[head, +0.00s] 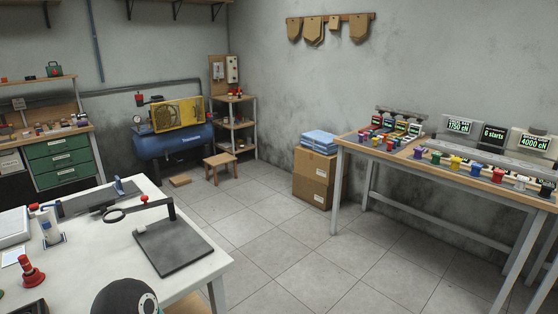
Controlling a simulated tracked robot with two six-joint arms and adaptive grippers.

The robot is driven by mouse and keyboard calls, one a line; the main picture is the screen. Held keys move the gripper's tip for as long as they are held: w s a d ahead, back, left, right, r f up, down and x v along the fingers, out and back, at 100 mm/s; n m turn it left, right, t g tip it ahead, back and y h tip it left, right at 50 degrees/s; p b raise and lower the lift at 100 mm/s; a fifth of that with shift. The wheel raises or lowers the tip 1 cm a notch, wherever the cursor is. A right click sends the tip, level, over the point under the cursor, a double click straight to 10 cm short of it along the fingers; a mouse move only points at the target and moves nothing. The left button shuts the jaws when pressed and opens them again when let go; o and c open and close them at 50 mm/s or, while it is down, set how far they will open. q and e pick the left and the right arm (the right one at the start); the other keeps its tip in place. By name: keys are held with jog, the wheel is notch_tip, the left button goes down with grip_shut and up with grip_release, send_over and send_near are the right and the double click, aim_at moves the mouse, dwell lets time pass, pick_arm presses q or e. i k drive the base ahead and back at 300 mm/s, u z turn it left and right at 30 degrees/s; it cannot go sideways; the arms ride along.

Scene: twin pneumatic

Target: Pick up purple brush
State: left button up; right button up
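A small purple item (418,152) stands at the left end of a row of coloured pieces on the right-hand workbench. It is too small to tell for sure whether it is the purple brush. No other purple thing stands out clearly. Neither of my grippers shows in the head view. A dark rounded part at the bottom edge looks like part of my own arm.
The right workbench (468,178) carries several coloured pieces and digital displays (460,126). A white table (100,262) with a dark plate (173,246) stands near left. Cardboard boxes (313,178) and a stool (220,162) stand behind. The tiled floor (285,262) between is clear.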

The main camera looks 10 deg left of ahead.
aim_at(80, 124)
jog(key=i, duration=4.2)
jog(key=u, duration=2.7)
jog(key=i, duration=3.05)
jog(key=z, duration=0.05)
